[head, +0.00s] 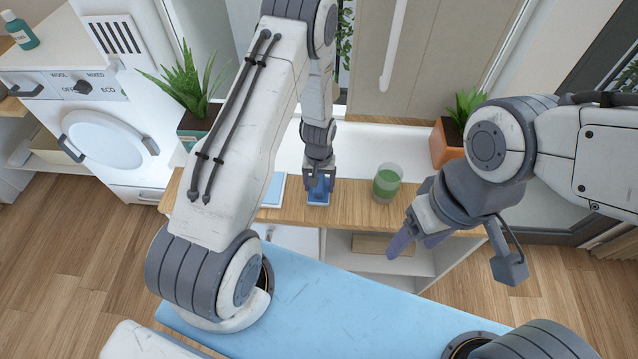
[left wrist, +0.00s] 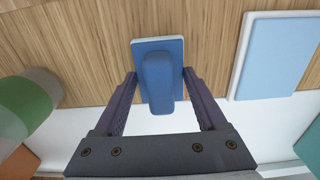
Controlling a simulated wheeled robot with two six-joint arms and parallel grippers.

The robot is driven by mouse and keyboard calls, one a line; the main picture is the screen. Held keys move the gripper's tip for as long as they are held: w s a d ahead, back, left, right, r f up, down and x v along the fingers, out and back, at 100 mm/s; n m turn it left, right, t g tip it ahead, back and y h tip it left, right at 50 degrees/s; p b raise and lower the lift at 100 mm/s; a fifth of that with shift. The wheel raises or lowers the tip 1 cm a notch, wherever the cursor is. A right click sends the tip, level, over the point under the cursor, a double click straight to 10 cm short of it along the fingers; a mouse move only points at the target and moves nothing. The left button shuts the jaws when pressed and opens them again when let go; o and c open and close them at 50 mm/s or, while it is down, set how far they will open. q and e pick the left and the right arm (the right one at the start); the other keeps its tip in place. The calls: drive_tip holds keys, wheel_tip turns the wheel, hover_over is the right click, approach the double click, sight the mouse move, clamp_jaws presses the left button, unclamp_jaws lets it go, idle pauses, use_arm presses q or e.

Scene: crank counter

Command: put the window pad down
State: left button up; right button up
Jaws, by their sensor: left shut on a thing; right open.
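The window pad (head: 318,192) is blue, with a raised rounded grip on a flat plate. My left gripper (head: 319,178) is shut on it over the wooden counter top (head: 350,212). In the left wrist view the pad (left wrist: 160,75) sits between the two fingers of my left gripper (left wrist: 160,82), its grip pointing toward the gripper base. I cannot tell whether its plate touches the wood. A flat light-blue panel with a white rim (left wrist: 278,58) lies beside it, apart from the pad. My right gripper (head: 417,244) is open and empty, in front of the counter's right part.
A glass with green content (head: 387,183) stands on the counter to the right of the pad. A potted plant in an orange pot (head: 446,145) stands at the right, and another in a teal pot (head: 193,130) at the left. Bare wood lies between pad and glass.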

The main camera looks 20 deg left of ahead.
use_arm(q)
drive_tip(key=o, duration=1.5)
drive_tip(key=shift+c, duration=0.2)
